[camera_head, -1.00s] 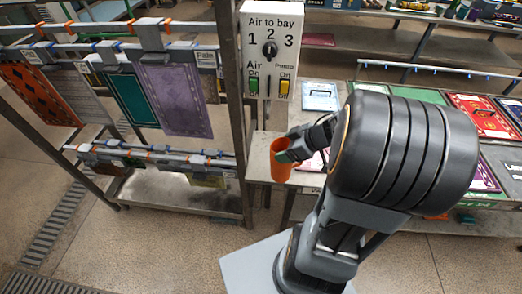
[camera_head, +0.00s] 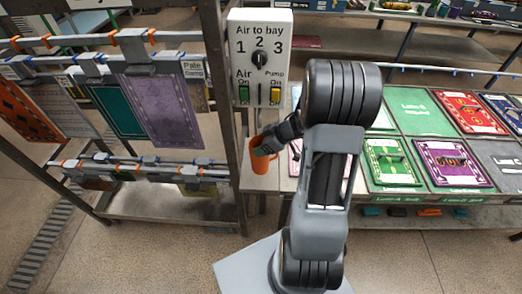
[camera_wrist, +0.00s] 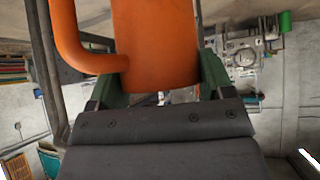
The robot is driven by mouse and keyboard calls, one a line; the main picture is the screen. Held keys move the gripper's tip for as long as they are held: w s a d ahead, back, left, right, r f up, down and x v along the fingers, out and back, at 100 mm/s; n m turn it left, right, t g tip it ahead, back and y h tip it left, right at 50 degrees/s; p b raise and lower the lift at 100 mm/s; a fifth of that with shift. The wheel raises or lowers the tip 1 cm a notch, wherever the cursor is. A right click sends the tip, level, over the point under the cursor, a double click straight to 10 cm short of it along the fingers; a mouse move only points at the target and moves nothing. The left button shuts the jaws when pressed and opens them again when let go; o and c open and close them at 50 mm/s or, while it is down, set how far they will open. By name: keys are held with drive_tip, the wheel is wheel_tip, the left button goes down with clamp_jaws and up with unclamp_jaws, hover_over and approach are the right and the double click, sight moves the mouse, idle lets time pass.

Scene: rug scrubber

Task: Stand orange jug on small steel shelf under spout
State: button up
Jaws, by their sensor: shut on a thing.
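The orange jug (camera_head: 260,162) is in my gripper (camera_head: 266,147), below the control box in the head view. It looks roughly upright. In the wrist view the jug (camera_wrist: 158,45) fills the top middle between the two green fingers, with its handle to the left. My gripper (camera_wrist: 160,72) is shut on it. A pale steel shelf surface (camera_head: 258,183) shows around and below the jug; I cannot tell whether the jug's base touches it. A thin grey pipe (camera_head: 257,120) hangs below the box, just above the jug; its lower end is hard to make out.
The white control box (camera_head: 260,60) has a dial and green and yellow switches. A rack with hanging mats (camera_head: 160,110) stands at the left, with a steel post (camera_head: 225,100) close to the jug. A table with coloured boards (camera_head: 395,165) lies at the right.

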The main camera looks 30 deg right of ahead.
drive_tip(key=shift+w+f, duration=0.25)
drive_tip(key=shift+f, duration=0.8)
drive_tip(key=shift+w+f, duration=0.2)
drive_tip(key=shift+f, duration=0.95)
drive_tip(key=o, duration=1.2)
drive_tip(key=v, duration=1.2)
drive_tip(key=shift+a, duration=0.1)
